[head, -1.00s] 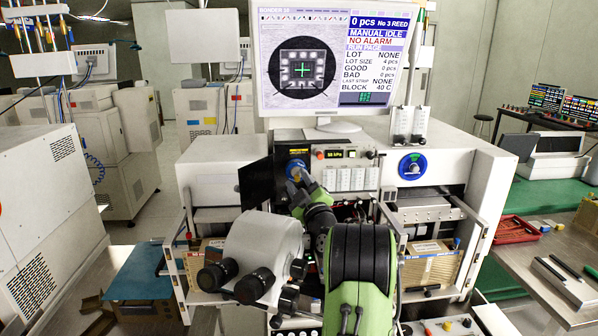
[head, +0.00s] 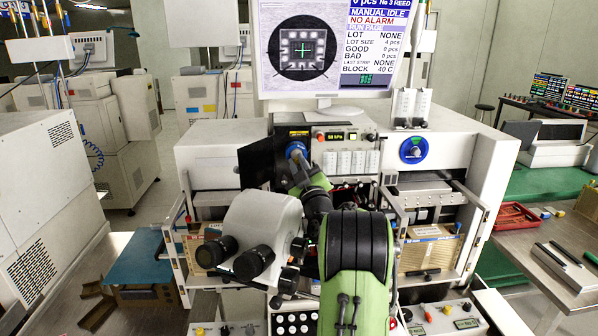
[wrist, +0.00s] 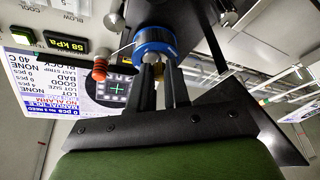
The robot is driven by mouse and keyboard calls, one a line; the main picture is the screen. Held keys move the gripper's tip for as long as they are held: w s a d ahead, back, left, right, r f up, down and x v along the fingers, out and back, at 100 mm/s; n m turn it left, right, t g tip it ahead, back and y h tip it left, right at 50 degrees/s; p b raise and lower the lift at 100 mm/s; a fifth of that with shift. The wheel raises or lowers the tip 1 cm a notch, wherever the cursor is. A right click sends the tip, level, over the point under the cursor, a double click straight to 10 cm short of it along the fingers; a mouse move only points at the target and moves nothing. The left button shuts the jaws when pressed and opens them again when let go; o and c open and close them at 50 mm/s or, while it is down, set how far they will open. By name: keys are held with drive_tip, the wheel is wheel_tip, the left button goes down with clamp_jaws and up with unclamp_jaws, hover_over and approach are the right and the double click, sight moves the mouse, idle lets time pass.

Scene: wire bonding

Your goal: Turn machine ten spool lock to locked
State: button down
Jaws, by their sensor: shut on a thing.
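The machine in front of me carries a monitor headed by a bonder screen. A blue round part, which looks like the spool lock (head: 296,149), is on its dark upper left panel, beside an open black door. My gripper (head: 299,165) reaches up to it from below. In the wrist view the blue spool lock (wrist: 155,40) is at the top middle, and the two dark fingers of my gripper (wrist: 160,68) are closed in on its pale centre piece. The fingers hide much of that piece, so its turn position cannot be read.
The black door (head: 257,164) stands open just left of the lock. A microscope head (head: 262,235) is below left, near my arm. A blue dial (head: 413,150) is on the right panel. The monitor (head: 325,48) is above. In the wrist view a red-tipped knob (wrist: 100,68) is close left.

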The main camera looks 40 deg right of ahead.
drive_tip(key=shift+m, duration=0.6)
drive_tip(key=c, duration=1.1)
unclamp_jaws()
wheel_tip(320, 180, up, 10)
drive_tip(key=p, duration=0.2)
